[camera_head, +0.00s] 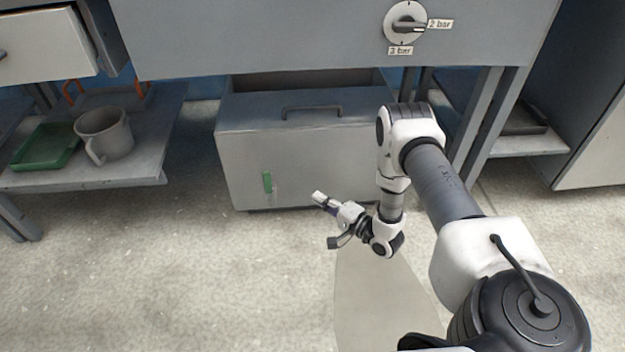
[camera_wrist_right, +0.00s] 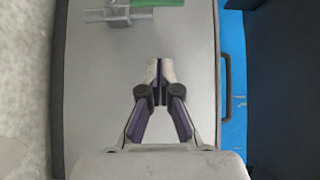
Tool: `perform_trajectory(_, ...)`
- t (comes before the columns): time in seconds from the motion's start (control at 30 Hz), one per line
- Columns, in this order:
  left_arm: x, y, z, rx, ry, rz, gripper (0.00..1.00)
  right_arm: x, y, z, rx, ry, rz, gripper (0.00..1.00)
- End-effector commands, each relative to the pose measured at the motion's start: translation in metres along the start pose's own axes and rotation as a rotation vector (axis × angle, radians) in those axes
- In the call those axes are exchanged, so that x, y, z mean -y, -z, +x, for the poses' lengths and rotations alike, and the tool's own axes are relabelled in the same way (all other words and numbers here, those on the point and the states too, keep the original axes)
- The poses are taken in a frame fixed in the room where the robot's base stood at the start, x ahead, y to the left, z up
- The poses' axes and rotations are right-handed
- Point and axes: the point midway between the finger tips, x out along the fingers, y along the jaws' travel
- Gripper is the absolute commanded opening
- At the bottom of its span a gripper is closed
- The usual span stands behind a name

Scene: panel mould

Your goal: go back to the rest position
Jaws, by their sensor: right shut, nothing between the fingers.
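My right gripper (camera_head: 319,198) is shut and empty. It points up and left, in front of the lower middle of a large grey drawer box (camera_head: 330,155) that stands open at the top under the bench. The wrist view shows its two fingertips (camera_wrist_right: 160,70) together, with the grey front (camera_wrist_right: 190,50) behind them. I cannot tell the exact gap to that front. My right arm comes in from the lower right. My left arm and gripper are not in view.
The box has a dark handle (camera_head: 312,110) and a green tab (camera_head: 267,182). A bench panel with a pressure knob (camera_head: 405,22) overhangs above. A low shelf (camera_head: 90,175) at left holds a grey mug (camera_head: 112,130) and a green tray (camera_head: 45,146). The floor (camera_head: 170,280) at lower left is clear.

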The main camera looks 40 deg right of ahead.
Motion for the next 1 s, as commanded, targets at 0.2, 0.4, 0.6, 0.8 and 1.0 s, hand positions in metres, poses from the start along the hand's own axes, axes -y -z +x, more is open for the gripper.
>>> perform_trajectory(0.2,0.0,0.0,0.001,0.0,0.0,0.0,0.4,-0.001,0.0,0.0,-0.001,0.0,0.0,0.0)
perform_trajectory(0.4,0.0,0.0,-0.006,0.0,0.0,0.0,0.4,0.017,-0.006,0.013,0.018,0.022,-0.005,0.0)
perform_trajectory(0.6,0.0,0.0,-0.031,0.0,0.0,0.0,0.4,0.064,-0.104,0.05,0.137,-0.068,0.019,0.0)
perform_trajectory(0.8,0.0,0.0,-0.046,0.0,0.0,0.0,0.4,0.012,-0.194,-0.042,0.308,-0.717,-0.45,0.0)
perform_trajectory(1.0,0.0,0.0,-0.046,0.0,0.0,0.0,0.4,-0.014,-0.204,-0.164,0.611,-1.14,-0.772,0.0)
